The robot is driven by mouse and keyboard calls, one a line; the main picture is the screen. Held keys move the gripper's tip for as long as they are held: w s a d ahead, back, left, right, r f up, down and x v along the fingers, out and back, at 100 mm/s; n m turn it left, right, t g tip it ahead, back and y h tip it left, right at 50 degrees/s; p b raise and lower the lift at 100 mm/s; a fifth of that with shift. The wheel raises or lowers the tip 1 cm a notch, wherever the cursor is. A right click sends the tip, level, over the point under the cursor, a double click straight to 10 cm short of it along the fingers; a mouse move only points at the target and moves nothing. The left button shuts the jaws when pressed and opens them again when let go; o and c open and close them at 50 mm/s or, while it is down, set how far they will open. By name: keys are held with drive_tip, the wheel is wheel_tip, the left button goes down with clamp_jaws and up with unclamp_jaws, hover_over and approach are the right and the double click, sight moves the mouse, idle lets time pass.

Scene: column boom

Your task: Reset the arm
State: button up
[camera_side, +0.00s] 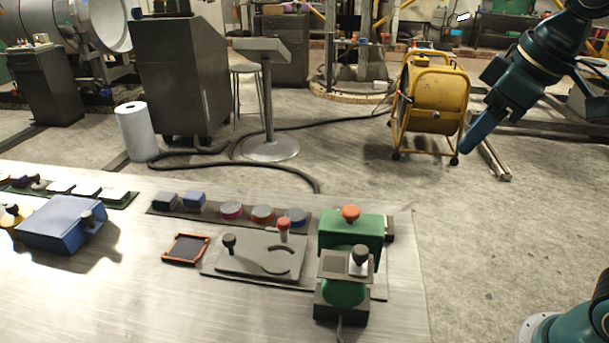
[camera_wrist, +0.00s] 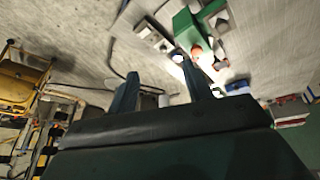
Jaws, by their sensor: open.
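My gripper (camera_side: 480,130) hangs at the upper right of the side view, off the table's right side and well above the floor. In the wrist view, the two fingers of my gripper (camera_wrist: 160,92) stand apart with nothing between them. The table (camera_side: 120,290) fills the lower left of the side view. A green device with an orange knob (camera_side: 351,225) stands near its right end, clear of the gripper. The green device also shows at the top of the wrist view (camera_wrist: 184,28), beyond the fingers.
A blue box (camera_side: 62,222), a small orange-rimmed tray (camera_side: 186,249) and a grey plate with knobs (camera_side: 260,256) lie on the table. A yellow wheeled fan (camera_side: 430,100) stands on the floor left of my gripper. The floor right of the table is mostly clear.

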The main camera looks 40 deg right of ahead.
drive_tip(key=s+d+f+m, duration=0.2)
drive_tip(key=s+f+m, duration=0.1)
drive_tip(key=s+f, duration=0.3)
drive_tip(key=shift+s+f+t, duration=0.2)
drive_tip(key=shift+s+t, duration=0.2)
drive_tip(key=shift+s, duration=0.75)
drive_tip(key=shift+o, duration=0.2)
drive_tip(key=shift+d, duration=0.1)
